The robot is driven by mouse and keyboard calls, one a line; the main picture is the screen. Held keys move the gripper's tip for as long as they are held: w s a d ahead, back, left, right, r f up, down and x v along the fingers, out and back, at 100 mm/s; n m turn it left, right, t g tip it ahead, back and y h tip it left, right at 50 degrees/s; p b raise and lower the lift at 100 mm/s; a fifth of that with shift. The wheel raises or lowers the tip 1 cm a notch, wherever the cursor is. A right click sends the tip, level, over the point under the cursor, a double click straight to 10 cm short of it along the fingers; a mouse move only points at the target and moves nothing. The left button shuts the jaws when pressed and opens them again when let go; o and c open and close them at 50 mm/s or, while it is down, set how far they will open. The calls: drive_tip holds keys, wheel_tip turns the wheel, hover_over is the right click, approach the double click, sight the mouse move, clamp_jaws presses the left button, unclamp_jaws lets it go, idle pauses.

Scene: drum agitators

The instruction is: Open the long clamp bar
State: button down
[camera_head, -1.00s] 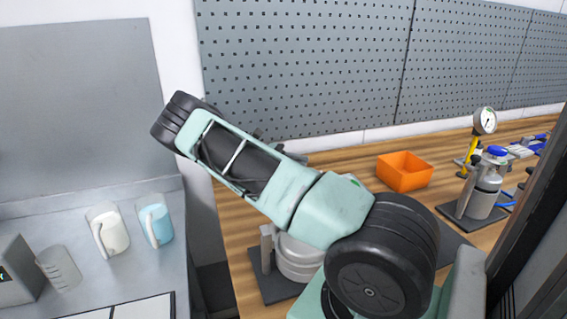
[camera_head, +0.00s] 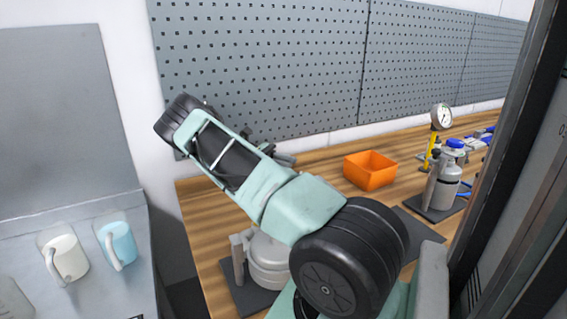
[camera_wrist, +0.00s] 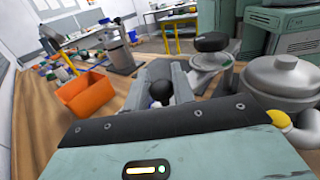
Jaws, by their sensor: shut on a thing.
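In the wrist view my gripper (camera_wrist: 165,85) has its two grey fingers close around a small dark rounded piece (camera_wrist: 159,91). Whether this piece belongs to the long clamp bar I cannot tell; the fingers hide most of it. In the head view my arm hides the gripper's fingertips. A round metal drum (camera_head: 268,262) with an upright grey post (camera_head: 238,258) beside it stands on a dark base, partly behind my arm. A lidded metal vessel (camera_wrist: 284,78) is right of my gripper in the wrist view.
An orange bin (camera_head: 370,170) sits on the wooden bench (camera_head: 200,215). Two jugs (camera_head: 62,257) are on the grey counter at left. A dark upright frame (camera_head: 500,150) bounds the right side.

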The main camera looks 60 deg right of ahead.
drive_tip(key=shift+f, duration=0.1)
drive_tip(key=c, duration=1.2)
unclamp_jaws()
wheel_tip(320, 180, up, 10)
drive_tip(key=shift+r+b, duration=0.1)
drive_tip(key=shift+b, duration=0.85)
